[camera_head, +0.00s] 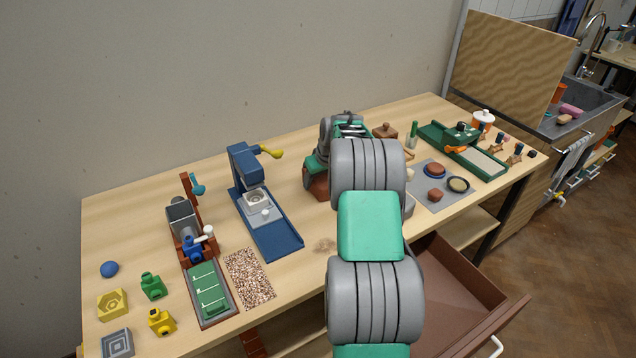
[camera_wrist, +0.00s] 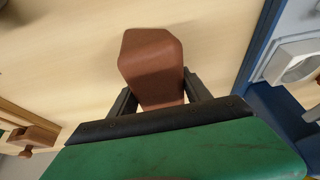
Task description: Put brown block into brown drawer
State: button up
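The brown block (camera_wrist: 150,65) is between the two fingers of my gripper (camera_wrist: 158,85) in the wrist view. The fingertips lie close along its two sides; I cannot tell whether they press on it. In the head view the brown block (camera_head: 316,185) shows at the table's middle, left of my arm, partly covered by my gripper (camera_head: 318,165). I cannot tell whether it rests on the table or is just lifted. The brown drawer (camera_head: 508,315) is pulled open below the table's front edge at lower right. The visible part of its inside is empty; my arm hides its left part.
A blue press-like stand (camera_head: 270,228) is left of the block. A grey mat (camera_head: 428,200) with small dishes and a green tool (camera_head: 480,160) are to the right. Coloured pieces and a brown stand with a green plate (camera_head: 208,295) fill the left end.

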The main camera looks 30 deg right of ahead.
grip_shut()
dwell(0.4)
jog(key=shift+w+r, duration=0.1)
jog(key=shift+r, duration=0.15)
